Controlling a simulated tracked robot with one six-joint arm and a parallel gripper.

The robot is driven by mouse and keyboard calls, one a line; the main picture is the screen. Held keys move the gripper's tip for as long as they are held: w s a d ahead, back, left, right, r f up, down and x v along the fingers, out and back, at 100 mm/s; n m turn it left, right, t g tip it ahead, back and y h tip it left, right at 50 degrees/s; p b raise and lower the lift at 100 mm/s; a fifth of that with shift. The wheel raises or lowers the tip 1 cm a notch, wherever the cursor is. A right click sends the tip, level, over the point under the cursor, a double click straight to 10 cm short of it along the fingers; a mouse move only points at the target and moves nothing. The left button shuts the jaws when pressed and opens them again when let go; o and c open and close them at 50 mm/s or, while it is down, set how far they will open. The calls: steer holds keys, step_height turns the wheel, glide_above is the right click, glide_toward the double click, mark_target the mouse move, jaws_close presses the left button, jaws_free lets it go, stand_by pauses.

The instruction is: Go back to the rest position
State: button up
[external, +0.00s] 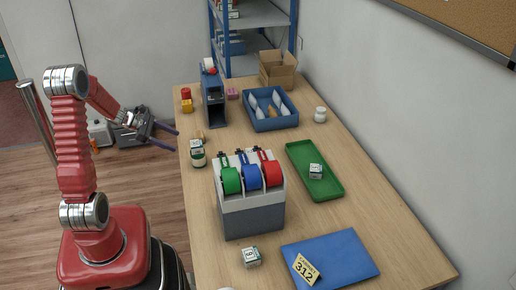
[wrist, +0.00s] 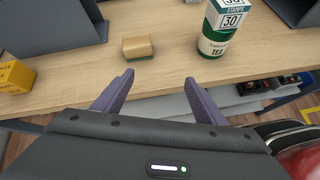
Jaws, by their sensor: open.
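My gripper (external: 165,137) is at the left edge of the wooden counter (external: 222,262) in the external view, held out from my red arm. In the wrist view my gripper (wrist: 158,92) shows two purple fingers spread apart with nothing between them. A small tan and green block (wrist: 138,48) lies on the counter beyond the fingertips. A green and white tea tin (wrist: 215,42) with a stamps box (wrist: 232,8) on top stands to its right. The tin also shows in the external view (external: 198,160).
A tape dispenser (external: 250,212) with green, blue and red rolls stands mid-counter. A green tray (external: 326,186) holds a small white box. A blue bin (external: 271,122), a cardboard box (external: 277,68) and a blue panel (external: 345,258) are also on the counter. A yellow block (wrist: 14,76) is left.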

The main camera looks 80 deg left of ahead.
steer(key=d+r+m+g, duration=0.1)
steer(key=d+r+m, duration=0.3)
steer(key=d+m, duration=0.6)
steer(key=d+r+m+g, duration=0.2)
steer(key=d+r+m, duration=0.3)
steer(key=d+m, duration=0.6)
steer(key=d+r+m+g+y, duration=0.1)
steer(key=d+r+m, duration=0.4)
steer(key=d+m, duration=0.6)
steer(key=d+g, duration=0.1)
steer(key=d, duration=0.9)
steer(key=shift+s+d+r, duration=0.25)
steer(key=shift+s+d, duration=0.05)
steer(key=shift+d, duration=0.1)
